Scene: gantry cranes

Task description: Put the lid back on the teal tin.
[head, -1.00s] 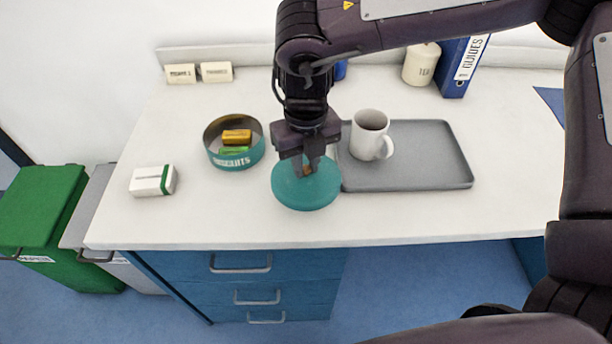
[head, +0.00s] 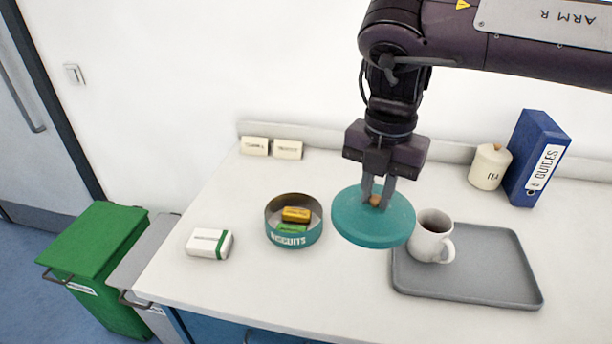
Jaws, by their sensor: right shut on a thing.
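The teal tin (head: 293,236), marked as biscuits, stands open on the white counter in the head view. An orange-yellow packet (head: 296,214) and a green packet (head: 292,228) lie inside it. My right gripper (head: 377,199) is shut on the small wooden knob of the round teal lid (head: 372,222). The lid appears held above the counter, to the right of the tin and close to the mug. My left gripper is not in view.
A white mug (head: 432,238) stands on a grey tray (head: 490,284) right of the lid. A white and green box (head: 209,243) lies left of the tin.

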